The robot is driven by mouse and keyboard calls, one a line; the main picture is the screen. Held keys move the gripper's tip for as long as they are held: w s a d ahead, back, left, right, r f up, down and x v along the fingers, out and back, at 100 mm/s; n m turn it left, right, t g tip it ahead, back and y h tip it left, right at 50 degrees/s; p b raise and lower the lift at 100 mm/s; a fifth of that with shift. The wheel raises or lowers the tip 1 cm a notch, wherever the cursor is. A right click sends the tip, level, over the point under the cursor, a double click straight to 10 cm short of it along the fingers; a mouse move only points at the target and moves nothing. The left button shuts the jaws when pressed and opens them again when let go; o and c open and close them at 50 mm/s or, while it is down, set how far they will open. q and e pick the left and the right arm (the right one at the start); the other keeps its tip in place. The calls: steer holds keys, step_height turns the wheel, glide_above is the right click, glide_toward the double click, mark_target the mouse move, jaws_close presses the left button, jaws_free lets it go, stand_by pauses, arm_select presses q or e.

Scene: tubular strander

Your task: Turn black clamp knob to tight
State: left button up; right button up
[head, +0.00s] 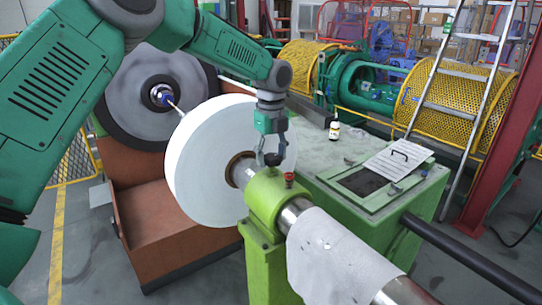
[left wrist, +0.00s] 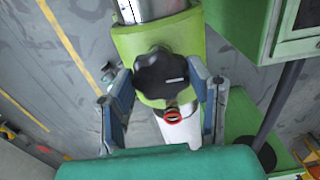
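The black clamp knob (left wrist: 160,72) is lobed, with a short white mark on its face pointing right in the left wrist view. It sits on the light green clamp block (left wrist: 200,30), around a metal shaft. In the head view the knob (head: 272,159) shows dark and partly hidden below my left gripper (head: 272,150). In the left wrist view my left gripper (left wrist: 160,85) is open, one finger on each side of the knob. A narrow gap seems to show at each side; contact cannot be told. My right gripper is out of view.
A small red-topped fitting (head: 289,179) stands beside the knob on the clamp block. A large white reel (head: 205,150) is close by at left. A green cabinet (head: 350,222) to the right carries a small bottle (head: 334,131) and a paper sheet (head: 398,158).

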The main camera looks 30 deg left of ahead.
mark_target(273, 155)
arm_select(q)
steer(key=o, duration=0.3)
steer(key=shift+d+f, duration=0.1)
steer(key=shift+f, duration=0.1)
steer(key=shift+o, duration=0.2)
steer(key=shift+w, duration=0.15)
steer(key=shift+r, duration=0.1)
steer(key=shift+r, duration=0.2)
step_height(273, 155, up, 11)
steer(key=shift+r, duration=0.15)
steer(key=shift+w, duration=0.1)
